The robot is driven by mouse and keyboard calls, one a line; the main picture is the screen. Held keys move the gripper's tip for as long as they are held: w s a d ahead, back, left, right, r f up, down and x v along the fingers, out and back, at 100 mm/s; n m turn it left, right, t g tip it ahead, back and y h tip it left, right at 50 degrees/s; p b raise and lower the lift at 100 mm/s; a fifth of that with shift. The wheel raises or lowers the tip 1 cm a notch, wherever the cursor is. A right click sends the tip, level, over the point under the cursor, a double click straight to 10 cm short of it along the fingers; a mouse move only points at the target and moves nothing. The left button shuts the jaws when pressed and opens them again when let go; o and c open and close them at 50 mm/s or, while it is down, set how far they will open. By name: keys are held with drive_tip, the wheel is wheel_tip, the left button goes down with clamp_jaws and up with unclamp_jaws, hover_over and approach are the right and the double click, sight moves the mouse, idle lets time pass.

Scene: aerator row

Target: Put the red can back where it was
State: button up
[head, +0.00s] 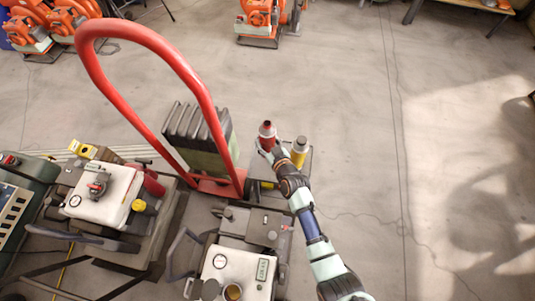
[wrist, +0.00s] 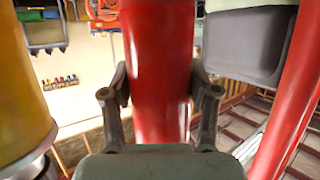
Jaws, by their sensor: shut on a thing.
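The red can (head: 267,133) has a pale top and stands roughly upright at my gripper (head: 268,149) in the head view. In the wrist view the red can (wrist: 158,70) fills the middle, between the two fingers of my gripper (wrist: 160,95), which is shut on it. A yellow can (head: 299,149) stands close by on the right in the head view. The yellow can (wrist: 22,85) shows large at the left edge of the wrist view. Whether the red can's base touches a surface is hidden by my gripper.
A hand truck with a tall red tube handle (head: 147,37) rises just left of the cans; its red tube (wrist: 295,100) is close at right in the wrist view. A dark ribbed case (head: 197,128) leans there. White-topped machines (head: 237,272) stand in front. The floor at right is clear.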

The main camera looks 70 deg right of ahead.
drive_tip(key=shift+w+f+b, duration=0.1)
drive_tip(key=shift+f+b, duration=1.85)
drive_tip(key=shift+f, duration=1.4)
drive_tip(key=o, duration=1.3)
drive_tip(key=shift+c, duration=0.2)
drive_tip(key=shift+r, duration=0.1)
drive_tip(key=shift+r, duration=0.1)
drive_tip(key=shift+s+a+r+p, duration=0.15)
drive_tip(key=shift+s+r+p, duration=0.1)
drive_tip(key=shift+p, duration=0.25)
drive_tip(key=p+v, duration=0.3)
drive_tip(key=v, duration=0.8)
drive_tip(key=shift+s+a, duration=0.15)
drive_tip(key=shift+s, duration=0.05)
drive_tip(key=shift+w, duration=0.1)
